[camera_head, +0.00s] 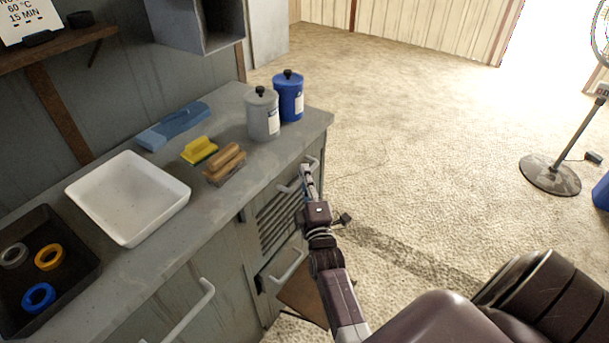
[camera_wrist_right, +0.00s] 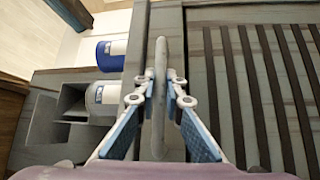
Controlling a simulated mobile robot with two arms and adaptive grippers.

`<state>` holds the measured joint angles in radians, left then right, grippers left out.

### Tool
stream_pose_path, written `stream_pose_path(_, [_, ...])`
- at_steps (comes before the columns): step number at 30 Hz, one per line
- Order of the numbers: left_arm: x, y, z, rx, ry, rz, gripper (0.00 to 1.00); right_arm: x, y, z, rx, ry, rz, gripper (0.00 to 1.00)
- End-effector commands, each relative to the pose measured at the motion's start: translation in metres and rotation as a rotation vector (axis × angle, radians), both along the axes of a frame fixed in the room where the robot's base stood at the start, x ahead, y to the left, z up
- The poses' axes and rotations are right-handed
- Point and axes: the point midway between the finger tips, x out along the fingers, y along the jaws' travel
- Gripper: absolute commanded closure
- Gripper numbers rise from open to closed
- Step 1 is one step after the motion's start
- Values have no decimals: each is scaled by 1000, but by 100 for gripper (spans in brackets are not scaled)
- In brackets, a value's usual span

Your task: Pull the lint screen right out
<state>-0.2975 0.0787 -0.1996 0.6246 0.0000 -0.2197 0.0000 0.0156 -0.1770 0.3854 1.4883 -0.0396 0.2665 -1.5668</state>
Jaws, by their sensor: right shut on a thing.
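The lint screen's bar handle (camera_wrist_right: 159,95) sits on a narrow grey front (camera_wrist_right: 166,22) just above the slatted vent panel, close under the counter top. My right gripper (camera_head: 307,172) is at this handle on the cabinet front. In the right wrist view, the blue-padded fingers of the gripper (camera_wrist_right: 170,100) are shut on the bar, one on each side. Whether the front stands out from the cabinet is hard to tell. The body of the screen is hidden behind its front. My left gripper is not in view.
The slatted vent (camera_head: 279,222) lies below, with another handle (camera_head: 287,267) under it. A grey canister (camera_head: 263,117) and a blue canister (camera_head: 288,98) stand near the counter's corner. A brush (camera_head: 224,165) and white tray (camera_head: 127,197) sit further left. The floor (camera_head: 430,140) to the right is mostly clear.

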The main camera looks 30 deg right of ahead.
Motion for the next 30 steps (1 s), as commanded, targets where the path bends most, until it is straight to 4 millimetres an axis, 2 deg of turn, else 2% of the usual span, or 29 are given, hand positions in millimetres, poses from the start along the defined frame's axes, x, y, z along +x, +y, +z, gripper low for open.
stream_pose_path(5, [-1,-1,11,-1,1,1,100,-21,-10,1,-4,6,-2,100])
stream_pose_path(8, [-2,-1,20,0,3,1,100,-43,-19,2,-6,10,-3,100])
stream_pose_path(15, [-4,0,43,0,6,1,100,-114,-48,1,-5,12,-4,100])
stream_pose_path(21, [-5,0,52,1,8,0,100,-174,-73,0,-4,10,-4,100])
stream_pose_path(27, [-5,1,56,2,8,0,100,-222,-93,-1,-3,9,-4,100])
stream_pose_path(30, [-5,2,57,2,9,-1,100,-239,-100,-1,-2,7,-4,100])
